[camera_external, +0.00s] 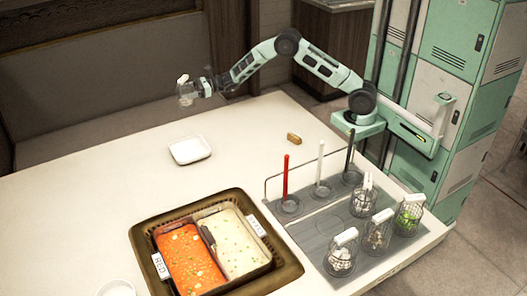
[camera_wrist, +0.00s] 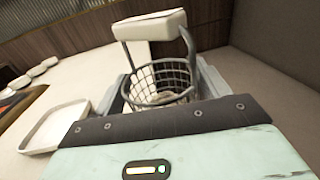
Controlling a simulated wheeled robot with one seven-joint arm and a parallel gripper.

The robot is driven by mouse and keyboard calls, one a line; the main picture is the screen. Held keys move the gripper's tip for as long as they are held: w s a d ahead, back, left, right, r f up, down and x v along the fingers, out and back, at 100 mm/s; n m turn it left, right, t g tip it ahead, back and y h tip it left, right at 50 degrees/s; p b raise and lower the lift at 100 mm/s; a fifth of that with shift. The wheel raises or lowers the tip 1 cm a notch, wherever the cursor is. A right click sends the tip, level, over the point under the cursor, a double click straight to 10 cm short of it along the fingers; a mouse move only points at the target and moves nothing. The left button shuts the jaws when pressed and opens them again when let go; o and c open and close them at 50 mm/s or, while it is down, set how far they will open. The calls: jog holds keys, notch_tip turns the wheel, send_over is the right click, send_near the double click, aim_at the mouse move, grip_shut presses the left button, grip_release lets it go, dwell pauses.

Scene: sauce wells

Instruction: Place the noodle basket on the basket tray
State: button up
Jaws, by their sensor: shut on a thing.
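My gripper (camera_external: 196,90) is shut on the noodle basket (camera_external: 185,97), a wire-mesh basket with a white handle block. In the wrist view the basket (camera_wrist: 160,90) sits between the fingers of my gripper (camera_wrist: 168,88), with its handle up, and something pale shows inside. A shallow white square tray (camera_external: 190,150), which looks like the basket tray, lies on the table. In the external view the basket appears above and behind this tray, apart from it. The tray (camera_wrist: 28,143) also shows at the left of the wrist view.
A two-part sauce container (camera_external: 284,250) with red and pale sauces stands at the front. A grey station (camera_external: 320,255) at right holds several wire baskets and red, white and black rods. A small brown block (camera_external: 294,138) lies near my base. The table left of the tray is clear.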

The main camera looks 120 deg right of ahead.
jog(key=w+a+r+n+y, duration=0.2)
jog(key=w+a, duration=0.5)
jog(key=a, duration=0.4)
jog(key=w+a+r+n+y+b, duration=0.1)
jog(key=w+a+y, duration=0.2)
jog(key=w+a, duration=0.6)
jog(key=w+a+r+n+y, duration=0.2)
jog(key=w+a, duration=0.3)
jog(key=a, duration=0.8)
notch_tip(320, 180, down, 10)
jog(key=shift+w+r+b, duration=0.15)
jog(key=shift+r+b, duration=0.05)
jog(key=shift+b, duration=0.5)
jog(key=shift+f, duration=0.1)
jog(key=shift+f, duration=0.1)
jog(key=o, duration=1.2)
